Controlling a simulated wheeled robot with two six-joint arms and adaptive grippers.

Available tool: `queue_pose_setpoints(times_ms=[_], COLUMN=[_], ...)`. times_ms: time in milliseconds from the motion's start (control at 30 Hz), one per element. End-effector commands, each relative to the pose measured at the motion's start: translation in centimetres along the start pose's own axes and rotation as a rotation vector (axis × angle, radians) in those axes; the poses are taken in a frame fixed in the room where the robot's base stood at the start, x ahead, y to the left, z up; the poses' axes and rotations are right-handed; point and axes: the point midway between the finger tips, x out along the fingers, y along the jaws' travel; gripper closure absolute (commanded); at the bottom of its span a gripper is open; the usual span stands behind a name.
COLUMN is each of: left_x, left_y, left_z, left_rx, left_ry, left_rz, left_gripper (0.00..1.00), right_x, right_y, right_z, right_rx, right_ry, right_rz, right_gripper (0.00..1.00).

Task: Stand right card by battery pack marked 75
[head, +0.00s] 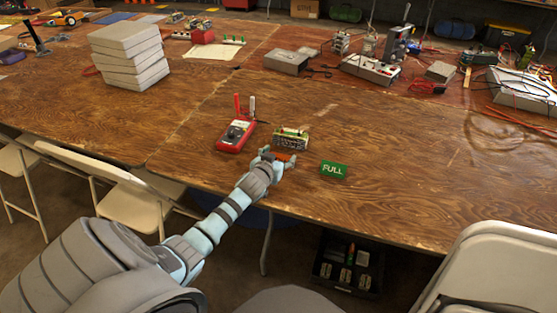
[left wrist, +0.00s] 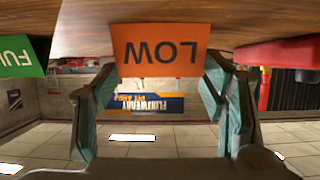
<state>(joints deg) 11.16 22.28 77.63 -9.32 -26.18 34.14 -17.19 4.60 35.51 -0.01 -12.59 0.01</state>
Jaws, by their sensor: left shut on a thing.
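My left gripper (head: 275,157) is shut on an orange card reading LOW (left wrist: 160,50), at the table's front edge. In the head view only a sliver of the orange card (head: 284,156) shows between the fingers. The battery pack (head: 291,139) is on the table just behind the card; any number on it is too small to read. A green card reading FULL (head: 333,169) stands to the right, apart from the gripper, and shows at the edge of the left wrist view (left wrist: 20,57). My right gripper is in neither view.
A red multimeter (head: 235,135) with probes lies left of the battery pack. A stack of grey blocks (head: 129,56) stands at the back left. Power supplies (head: 371,70) and wires fill the back right. The table (head: 420,170) right of the FULL card is clear.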

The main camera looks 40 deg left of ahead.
Motion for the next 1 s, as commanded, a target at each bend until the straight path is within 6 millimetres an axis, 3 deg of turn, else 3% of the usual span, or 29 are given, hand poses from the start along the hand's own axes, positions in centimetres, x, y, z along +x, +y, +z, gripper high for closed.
queue_pose_setpoints(times_ms=[267, 300, 400, 767, 867, 1000], left_x=[0.1, 0.0, 0.0, -0.1, -1.1, -4.6], left_y=[0.0, 0.0, 0.0, 0.0, 0.0, 0.0], left_z=[0.1, 0.0, 0.0, -0.3, -0.3, -0.5], left_rx=[-0.001, -0.001, -0.001, 0.0, 0.001, 0.003], left_ry=[0.0, 0.001, 0.0, 0.0, -0.002, -0.001], left_rz=[0.0, 0.0, 0.0, -0.001, -0.001, 0.001], left_gripper=[0.42, 0.3, 0.14, 0.14, 0.14, 0.14], right_x=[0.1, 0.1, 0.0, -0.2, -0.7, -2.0], right_y=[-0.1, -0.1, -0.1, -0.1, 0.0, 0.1], right_z=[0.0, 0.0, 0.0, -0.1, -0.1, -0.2], right_rx=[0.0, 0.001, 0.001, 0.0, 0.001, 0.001], right_ry=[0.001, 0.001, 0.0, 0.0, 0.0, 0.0], right_rz=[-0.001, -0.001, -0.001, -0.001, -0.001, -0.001], right_gripper=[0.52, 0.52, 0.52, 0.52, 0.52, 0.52])
